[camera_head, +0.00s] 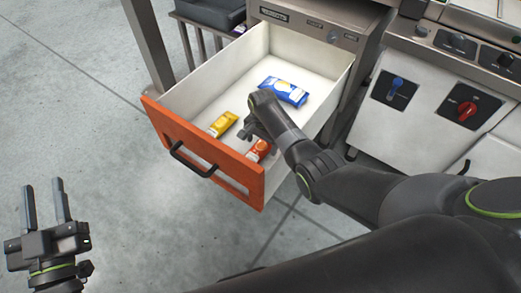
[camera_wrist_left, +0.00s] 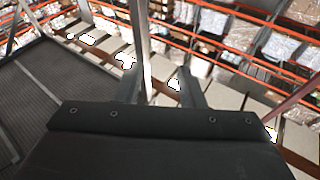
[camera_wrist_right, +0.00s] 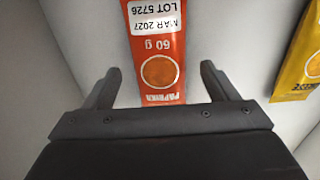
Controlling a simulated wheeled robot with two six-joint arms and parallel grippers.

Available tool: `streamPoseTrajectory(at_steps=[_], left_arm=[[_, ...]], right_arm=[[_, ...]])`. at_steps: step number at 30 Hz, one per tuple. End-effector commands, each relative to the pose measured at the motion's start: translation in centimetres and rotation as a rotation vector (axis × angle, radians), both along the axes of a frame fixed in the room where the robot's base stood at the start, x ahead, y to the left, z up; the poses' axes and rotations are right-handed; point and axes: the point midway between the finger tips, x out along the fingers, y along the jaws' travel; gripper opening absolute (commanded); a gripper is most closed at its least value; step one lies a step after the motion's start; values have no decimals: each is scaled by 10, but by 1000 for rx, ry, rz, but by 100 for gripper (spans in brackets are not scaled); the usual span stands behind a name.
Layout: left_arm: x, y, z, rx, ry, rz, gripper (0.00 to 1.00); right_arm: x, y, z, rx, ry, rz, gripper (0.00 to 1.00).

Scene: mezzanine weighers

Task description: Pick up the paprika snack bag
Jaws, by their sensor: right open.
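The paprika snack bag (camera_head: 259,149) is orange-red and lies on the floor of the open drawer (camera_head: 205,152), near its front right corner. In the right wrist view the bag (camera_wrist_right: 157,62) shows a white date label, "60 g" and the name PAPRIKA, partly hidden at its lower end. My right gripper (camera_head: 254,132) is inside the drawer, over the bag. Its two open fingers (camera_wrist_right: 157,84) stand on either side of the bag, apart from it. My left gripper (camera_head: 47,205) is open and empty, over the floor outside the drawer; its fingers also show in the left wrist view (camera_wrist_left: 160,88).
A yellow bag (camera_head: 222,124) lies left of the paprika bag, and a blue bag (camera_head: 284,91) lies farther back in the drawer. The orange drawer front (camera_head: 196,146) has a black handle (camera_head: 193,161). A cabinet with knobs (camera_head: 433,103) stands at right. The floor at left is clear.

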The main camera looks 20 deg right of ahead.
Motion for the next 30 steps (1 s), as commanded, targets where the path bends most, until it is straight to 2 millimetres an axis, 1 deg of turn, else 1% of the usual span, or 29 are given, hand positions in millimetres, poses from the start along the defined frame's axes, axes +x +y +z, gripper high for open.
streamPoseTrajectory(at_steps=[6,10,15,21,23,30], left_arm=[[-9,-5,31,47,-186,-7,36],[-15,-8,43,69,-266,-12,36],[-19,-10,50,79,-308,-15,36],[-19,-10,51,79,-310,-15,36],[-19,-10,51,79,-309,-14,36],[-19,-10,51,79,-308,-14,36]], right_arm=[[0,0,-10,0,-1,0,80],[0,0,-13,1,-1,0,80],[0,0,-14,1,-1,0,80],[0,0,-14,1,-1,0,80],[0,0,-14,1,-1,0,73],[0,0,-14,1,-1,0,42]])
